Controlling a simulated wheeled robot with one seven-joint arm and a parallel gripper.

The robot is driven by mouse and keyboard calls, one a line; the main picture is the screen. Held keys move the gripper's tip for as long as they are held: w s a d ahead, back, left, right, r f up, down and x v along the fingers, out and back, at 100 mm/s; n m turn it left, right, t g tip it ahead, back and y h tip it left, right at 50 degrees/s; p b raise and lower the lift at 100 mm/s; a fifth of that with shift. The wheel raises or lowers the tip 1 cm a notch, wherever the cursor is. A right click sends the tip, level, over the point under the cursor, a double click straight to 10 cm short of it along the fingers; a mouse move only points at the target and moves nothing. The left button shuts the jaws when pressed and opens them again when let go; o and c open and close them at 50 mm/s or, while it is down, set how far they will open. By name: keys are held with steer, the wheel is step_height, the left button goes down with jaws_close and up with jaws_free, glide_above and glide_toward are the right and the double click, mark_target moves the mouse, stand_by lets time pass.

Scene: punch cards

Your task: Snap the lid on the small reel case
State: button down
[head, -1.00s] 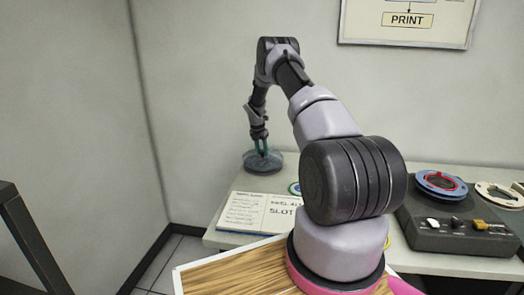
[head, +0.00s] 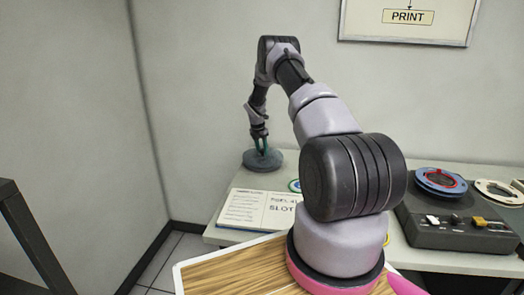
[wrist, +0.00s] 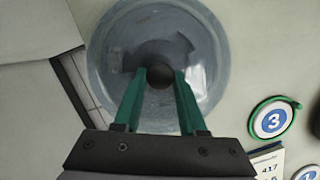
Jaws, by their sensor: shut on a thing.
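My gripper (head: 261,148) points down over a round, flat, grey-blue piece (head: 275,162) at the left back of the table. In the wrist view a clear round lid (wrist: 118,60) with a dark knob (wrist: 159,77) at its middle fills the upper centre. The green fingertips (wrist: 160,73) are on both sides of the knob and shut on it. The lid looks level. The small reel case is not clearly told apart from the lid, and I cannot tell whether the lid is seated on it.
An open booklet (head: 255,212) lies in front of the round piece. A green-ringed disc marked 3 (wrist: 272,120) lies near the lid. Walls stand behind and left.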

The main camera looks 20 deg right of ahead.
mark_target(262, 150)
steer(key=shift+f, duration=0.75)
steer(key=shift+c, duration=1.9)
jaws_free()
steer(key=shift+c, duration=0.3)
steer(key=shift+c, duration=0.8)
steer(key=shift+r, duration=3.45)
